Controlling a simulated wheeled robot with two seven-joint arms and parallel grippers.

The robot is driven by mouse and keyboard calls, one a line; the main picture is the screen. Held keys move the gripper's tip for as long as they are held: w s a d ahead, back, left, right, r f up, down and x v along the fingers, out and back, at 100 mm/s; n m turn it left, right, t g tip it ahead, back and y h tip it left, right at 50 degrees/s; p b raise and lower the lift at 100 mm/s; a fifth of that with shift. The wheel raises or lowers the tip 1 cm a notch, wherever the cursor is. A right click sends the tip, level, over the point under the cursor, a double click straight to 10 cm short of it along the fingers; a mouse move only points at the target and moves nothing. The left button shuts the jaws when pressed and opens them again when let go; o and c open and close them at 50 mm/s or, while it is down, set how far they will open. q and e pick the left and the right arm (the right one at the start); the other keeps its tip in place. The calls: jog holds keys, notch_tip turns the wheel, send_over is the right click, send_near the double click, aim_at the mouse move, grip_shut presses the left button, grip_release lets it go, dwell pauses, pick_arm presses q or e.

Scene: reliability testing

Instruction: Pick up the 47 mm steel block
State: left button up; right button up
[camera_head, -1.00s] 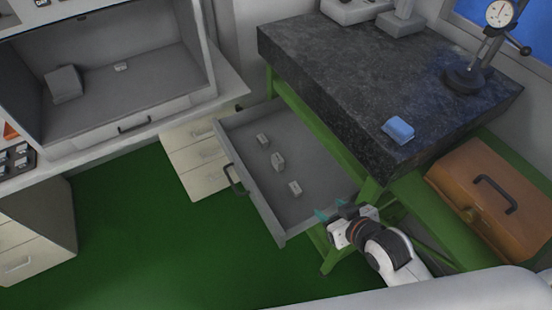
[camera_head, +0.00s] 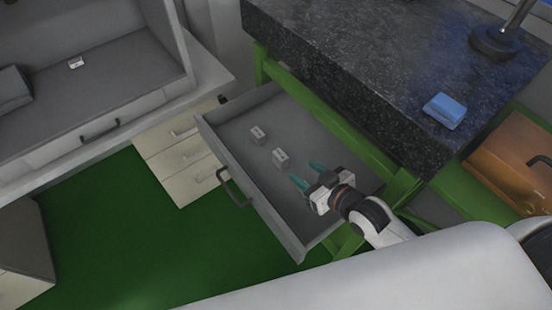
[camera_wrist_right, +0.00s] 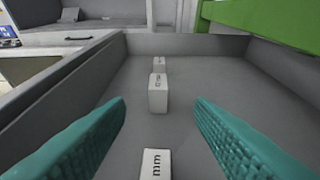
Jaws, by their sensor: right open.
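Small light-grey blocks lie in the open drawer (camera_head: 228,170). In the head view I see a far block (camera_head: 257,134) and a middle block (camera_head: 280,158). The right wrist view shows the far block (camera_wrist_right: 159,63), the middle block (camera_wrist_right: 158,93) and a near block (camera_wrist_right: 155,164), cut off by the lower edge. The near one's label shows "mm"; no size number is legible, so I cannot tell which is 47 mm. My right gripper (camera_head: 309,175) is open and empty over the drawer, hiding the near block in the head view. My left gripper is out of view.
The drawer's walls surround the blocks. A dark granite slab (camera_head: 360,75) on a green frame (camera_head: 330,120) rises at right, with a blue object (camera_head: 444,111) on it. A brown case (camera_head: 510,165) stands at far right. Another small block (camera_head: 76,63) sits in the grey cabinet.

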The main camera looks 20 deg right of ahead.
aim_at(283, 157)
jog(key=p+x, duration=0.1)
jog(key=x, duration=1)
jog(key=shift+w+a+r, duration=0.1)
jog(key=shift+w+a, duration=0.1)
jog(key=shift+a, duration=0.05)
jog(key=shift+r, duration=0.1)
grip_shut()
